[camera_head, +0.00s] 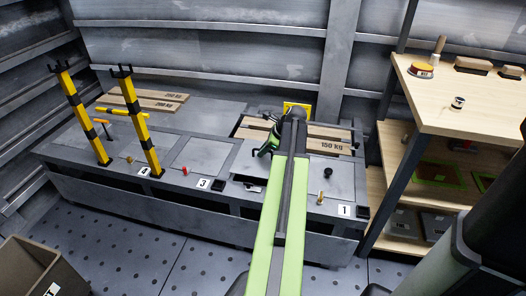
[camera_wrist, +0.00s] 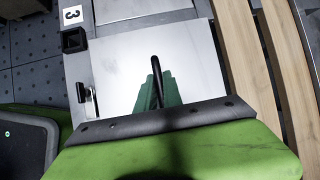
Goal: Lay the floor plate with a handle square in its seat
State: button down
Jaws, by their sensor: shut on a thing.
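The floor plate (camera_wrist: 120,75) is a pale grey sheet under my gripper in the wrist view. Its black looped handle (camera_wrist: 156,68) stands up from it. My gripper (camera_wrist: 158,92) has its green fingers shut on the handle. The plate's edges look slightly turned against the dark frame beside it. I cannot tell whether it rests fully down in a seat, and its near part is hidden behind my gripper body. In the head view my gripper (camera_head: 268,146) is over the middle of the grey floor frame (camera_head: 215,206), with the plate largely hidden by my arm.
Wooden planks (camera_wrist: 282,70) lie right of the plate in the wrist view. A latch (camera_wrist: 87,98) and a black square socket (camera_wrist: 73,40) by label 3 are on the left. Yellow-black posts (camera_head: 139,120) stand at the frame's left. A wooden shelf (camera_head: 470,100) stands at right.

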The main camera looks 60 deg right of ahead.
aim_at(263, 158)
jog(key=shift+f, duration=0.35)
dwell(0.3)
jog(key=shift+w+f+b, duration=0.1)
jog(key=shift+f+b, duration=1)
jog(key=shift+b, duration=0.2)
jog(key=shift+f+b, duration=0.7)
dwell(1.4)
jog(key=c, duration=1.4)
grip_release()
jog(key=shift+r, duration=0.1)
